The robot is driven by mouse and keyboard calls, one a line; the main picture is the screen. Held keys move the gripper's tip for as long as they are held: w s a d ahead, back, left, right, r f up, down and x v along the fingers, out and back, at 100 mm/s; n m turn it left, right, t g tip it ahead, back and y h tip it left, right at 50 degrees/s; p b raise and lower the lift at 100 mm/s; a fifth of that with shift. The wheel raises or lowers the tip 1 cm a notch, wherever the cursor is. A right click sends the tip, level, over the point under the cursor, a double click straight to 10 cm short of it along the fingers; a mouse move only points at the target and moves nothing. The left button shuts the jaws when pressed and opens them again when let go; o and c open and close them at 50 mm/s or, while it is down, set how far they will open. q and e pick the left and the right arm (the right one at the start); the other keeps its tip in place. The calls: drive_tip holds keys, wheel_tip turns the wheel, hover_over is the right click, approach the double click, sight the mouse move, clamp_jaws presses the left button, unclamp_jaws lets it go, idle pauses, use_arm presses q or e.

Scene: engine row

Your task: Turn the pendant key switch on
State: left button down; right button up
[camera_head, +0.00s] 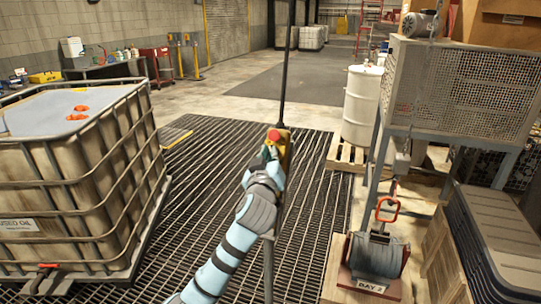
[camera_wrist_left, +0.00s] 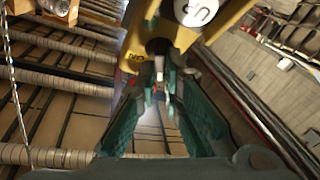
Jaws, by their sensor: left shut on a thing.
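The yellow pendant (camera_head: 285,153) hangs on a dark cable in the middle of the head view, with a red button (camera_head: 274,136) on it. My left gripper (camera_head: 268,154) reaches up to the pendant's near side and hides part of it. In the left wrist view the yellow pendant housing (camera_wrist_left: 228,17) fills the top, with a round dark key switch (camera_wrist_left: 158,46) and a small ON label (camera_wrist_left: 132,56). The teal fingers of my left gripper (camera_wrist_left: 161,92) are shut on the small key (camera_wrist_left: 159,68) below the switch. The key's exact angle is unclear. My right gripper is out of view.
A caged used-oil tank (camera_head: 75,190) stands at the left. A white drum (camera_head: 362,105) on a pallet and a mesh-guarded stand (camera_head: 460,90) are at the right. A BAY 2 unit with a red handle (camera_head: 378,255) sits front right. Dark floor grating (camera_head: 225,190) lies between.

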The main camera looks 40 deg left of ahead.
use_arm(q)
drive_tip(key=m+h, duration=0.1)
drive_tip(key=m, duration=0.1)
drive_tip(key=m+t+h, duration=0.1)
drive_tip(key=m, duration=0.2)
drive_tip(key=m+t+h+p, duration=0.1)
drive_tip(key=m, duration=0.1)
drive_tip(key=shift+s+a+h, duration=0.1)
drive_tip(key=shift+a+h, duration=0.1)
drive_tip(key=shift+h, duration=0.1)
drive_tip(key=m+h, duration=0.2)
drive_tip(key=m, duration=0.2)
drive_tip(key=m+h, duration=0.2)
drive_tip(key=m, duration=0.2)
drive_tip(key=shift+a+t, duration=0.1)
drive_tip(key=shift+t, duration=0.2)
drive_tip(key=shift+m, duration=0.4)
drive_tip(key=c, duration=1.7)
unclamp_jaws()
wheel_tip(320, 180, up, 10)
drive_tip(key=shift+r, duration=0.1)
